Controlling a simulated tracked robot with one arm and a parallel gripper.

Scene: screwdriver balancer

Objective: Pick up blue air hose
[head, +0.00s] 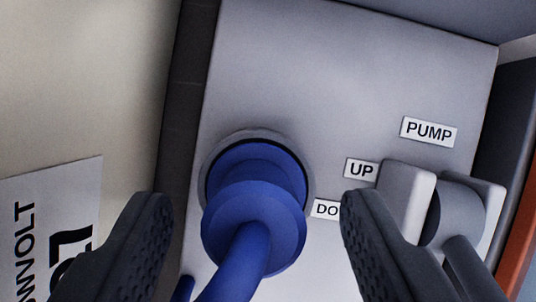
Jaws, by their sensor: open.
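The blue air hose (238,262) ends in a wide round blue collar (254,212). The collar sits at a round grey ring (208,162) on a grey panel. The hose runs down out of the bottom of the view. My gripper (252,205) is open, with one dark ridged finger to the left of the hose and one to the right. There is a gap between each finger and the hose, and neither appears to touch it. The right finger covers part of a label starting with "DO".
The grey panel (330,75) carries "PUMP" (429,131) and "UP" (361,169) labels. A grey switch or knob (455,212) stands out close to the right finger. A sign with large letters (50,235) lies at left, beyond a dark strip (185,100).

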